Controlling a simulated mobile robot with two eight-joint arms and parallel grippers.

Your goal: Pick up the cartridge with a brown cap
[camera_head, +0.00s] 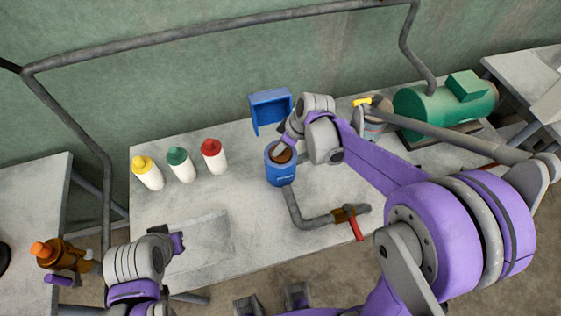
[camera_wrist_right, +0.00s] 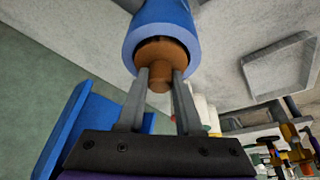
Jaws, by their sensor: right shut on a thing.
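A cartridge with a brown cap (camera_wrist_right: 160,55) sits in a blue cylindrical holder (camera_head: 281,174) on the table. The brown cap (camera_head: 281,156) shows inside the holder's open top; the cartridge's body is hidden. The holder also shows in the right wrist view (camera_wrist_right: 162,20). My right gripper (camera_wrist_right: 161,74) is shut on the brown cap's knob, with one finger on each side. In the head view, my right gripper (camera_head: 284,146) is above the holder, partly hidden by its wrist. My left arm is at the lower left; its fingers cannot be made out clearly.
White bottles with yellow (camera_head: 147,173), green (camera_head: 180,165) and red (camera_head: 213,156) caps stand at the left. A blue open box (camera_head: 270,108) is behind the holder. A pipe with a red-handled valve (camera_head: 350,218) lies in front. A green motor (camera_head: 432,108) is at right.

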